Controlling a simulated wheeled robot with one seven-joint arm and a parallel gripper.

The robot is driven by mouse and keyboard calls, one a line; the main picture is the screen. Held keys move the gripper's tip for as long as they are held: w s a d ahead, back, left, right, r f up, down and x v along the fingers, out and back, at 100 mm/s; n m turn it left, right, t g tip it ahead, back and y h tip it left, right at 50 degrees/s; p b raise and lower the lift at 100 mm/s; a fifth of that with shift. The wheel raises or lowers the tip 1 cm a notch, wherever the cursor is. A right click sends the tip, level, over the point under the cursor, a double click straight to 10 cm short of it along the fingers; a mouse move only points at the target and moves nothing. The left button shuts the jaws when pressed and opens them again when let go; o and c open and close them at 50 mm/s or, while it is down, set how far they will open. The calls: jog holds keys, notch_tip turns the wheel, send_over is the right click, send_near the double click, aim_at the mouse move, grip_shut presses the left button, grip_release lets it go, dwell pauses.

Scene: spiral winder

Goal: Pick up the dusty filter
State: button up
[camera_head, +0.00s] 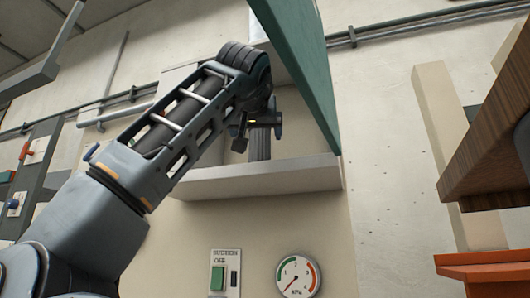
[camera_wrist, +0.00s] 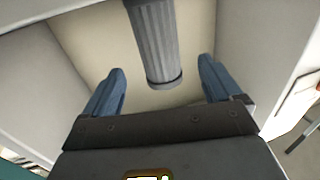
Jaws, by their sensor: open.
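The dusty filter (camera_wrist: 158,45) is a grey ribbed cylinder in the wrist view, standing inside a pale open-fronted cabinet. In the head view its lower part (camera_head: 260,146) shows below my gripper and wrist; the rest is hidden behind them. My gripper (camera_wrist: 160,80) is open, with one blue finger on each side of the filter's dark-rimmed end. There is a gap between each finger and the filter, and no contact shows. In the head view my gripper (camera_head: 258,124) is in front of the cabinet opening.
The cabinet shelf (camera_head: 265,178) lies below the filter. A green door (camera_head: 305,55) stands open to the right of my arm. A pressure gauge (camera_head: 298,276) and a green-button switch (camera_head: 218,278) are on the panel below. A wooden top (camera_head: 490,135) juts in at the right.

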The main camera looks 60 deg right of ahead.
aim_at(259, 144)
jog(key=x, duration=0.5)
jog(key=f+p+x, duration=0.1)
jog(key=x, duration=0.1)
jog(key=shift+w+d+f, duration=0.1)
jog(key=shift+d, duration=0.2)
jog(key=c, duration=1.2)
